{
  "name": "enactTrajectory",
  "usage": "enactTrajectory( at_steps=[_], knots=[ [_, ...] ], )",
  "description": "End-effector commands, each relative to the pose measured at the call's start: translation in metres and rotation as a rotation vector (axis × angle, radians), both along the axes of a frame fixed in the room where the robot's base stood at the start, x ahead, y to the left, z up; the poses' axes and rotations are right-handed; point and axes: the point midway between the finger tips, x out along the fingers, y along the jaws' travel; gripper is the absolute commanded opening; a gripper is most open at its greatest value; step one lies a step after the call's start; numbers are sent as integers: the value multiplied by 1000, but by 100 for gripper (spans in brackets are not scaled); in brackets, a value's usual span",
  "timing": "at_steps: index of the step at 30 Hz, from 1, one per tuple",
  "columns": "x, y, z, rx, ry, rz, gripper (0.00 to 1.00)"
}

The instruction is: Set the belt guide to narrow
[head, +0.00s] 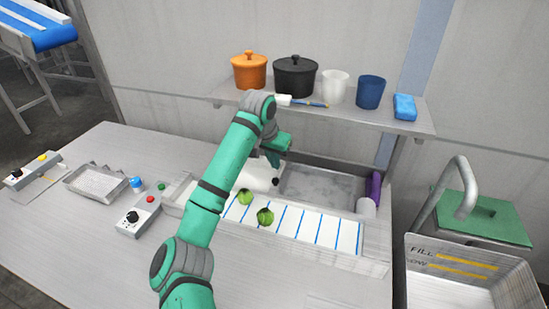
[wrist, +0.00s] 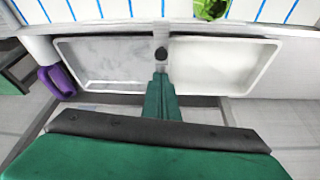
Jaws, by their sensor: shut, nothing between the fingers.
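The belt (head: 320,230) is white with blue cross lines and runs along the front of the wash basins. It shows at the top of the wrist view (wrist: 120,8). A round black knob (wrist: 161,53) sits on the divider between two basins; it also shows in the head view (head: 276,182). I cannot tell for sure whether it belongs to the belt guide, and no narrow mark is readable. My gripper (wrist: 161,76) is shut and empty, with its tips close to the knob. Whether they touch it is unclear. In the head view the gripper (head: 272,160) is over the basins.
Two green heads (head: 265,217) lie on the belt. A control box (head: 138,217) with a black dial stands left of the belt, near a perforated tray (head: 95,183). A shelf (head: 385,124) with pots and cups is behind my arm. A purple item (head: 374,188) stands at right.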

Motion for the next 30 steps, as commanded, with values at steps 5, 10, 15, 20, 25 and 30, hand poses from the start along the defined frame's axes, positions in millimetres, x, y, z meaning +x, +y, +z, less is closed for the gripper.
enactTrajectory(
  at_steps=[5, 10, 15, 20, 25, 30],
  knots=[
    [9, -4, -29, 0, 3, 2, 0],
    [15, -10, -47, 0, 2, -2, 0],
    [18, -20, -55, 0, 1, -12, 0],
    [18, -17, -56, -1, 0, -10, 0],
    [18, -12, -56, 0, 0, -3, 0],
    [23, -9, -55, -1, -1, -1, 0]
  ],
)
